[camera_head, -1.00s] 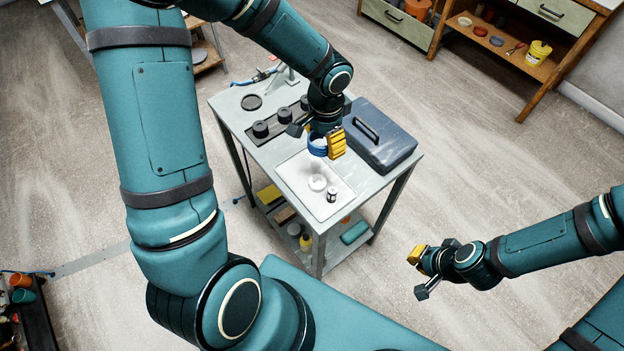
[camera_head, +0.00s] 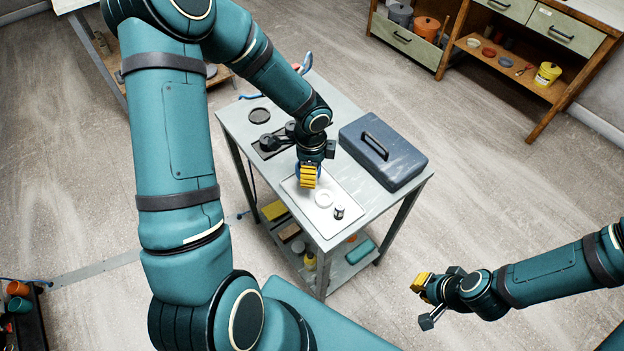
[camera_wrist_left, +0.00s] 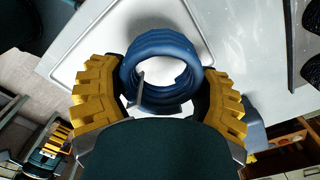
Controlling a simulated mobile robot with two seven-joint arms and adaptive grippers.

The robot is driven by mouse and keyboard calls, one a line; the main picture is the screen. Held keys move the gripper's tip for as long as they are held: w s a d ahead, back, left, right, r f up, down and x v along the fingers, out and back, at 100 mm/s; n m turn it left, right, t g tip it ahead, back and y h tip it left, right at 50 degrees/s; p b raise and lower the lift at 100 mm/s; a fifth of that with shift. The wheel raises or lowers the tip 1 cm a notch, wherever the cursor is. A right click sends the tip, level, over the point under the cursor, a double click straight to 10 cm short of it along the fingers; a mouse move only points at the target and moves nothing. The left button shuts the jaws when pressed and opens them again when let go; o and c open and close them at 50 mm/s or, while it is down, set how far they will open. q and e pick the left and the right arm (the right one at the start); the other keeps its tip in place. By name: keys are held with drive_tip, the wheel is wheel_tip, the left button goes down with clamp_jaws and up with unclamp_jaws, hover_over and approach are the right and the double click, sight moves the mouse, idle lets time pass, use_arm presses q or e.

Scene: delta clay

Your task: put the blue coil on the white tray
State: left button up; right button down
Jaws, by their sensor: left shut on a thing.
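The blue coil (camera_wrist_left: 162,44) is a ribbed ring between the two yellow fingers of my left gripper (camera_wrist_left: 160,92) in the left wrist view. The gripper is shut on it. In the head view my left gripper (camera_head: 308,180) points down over the back left part of the white tray (camera_head: 313,212) and mostly hides the coil. I cannot tell whether the coil touches the tray. My right gripper (camera_head: 425,302) is open and empty over the floor, right of the table.
A dark strip with black pucks (camera_head: 270,143) lies behind the tray. The tray's front left is clear.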

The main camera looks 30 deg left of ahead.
use_arm(q)
wheel_tip(320, 180, down, 4)
drive_tip(key=shift+r+b, duration=0.1)
drive_tip(key=shift+b, duration=0.45)
drive_tip(key=o, duration=1.2)
drive_tip(key=shift+c, duration=0.2)
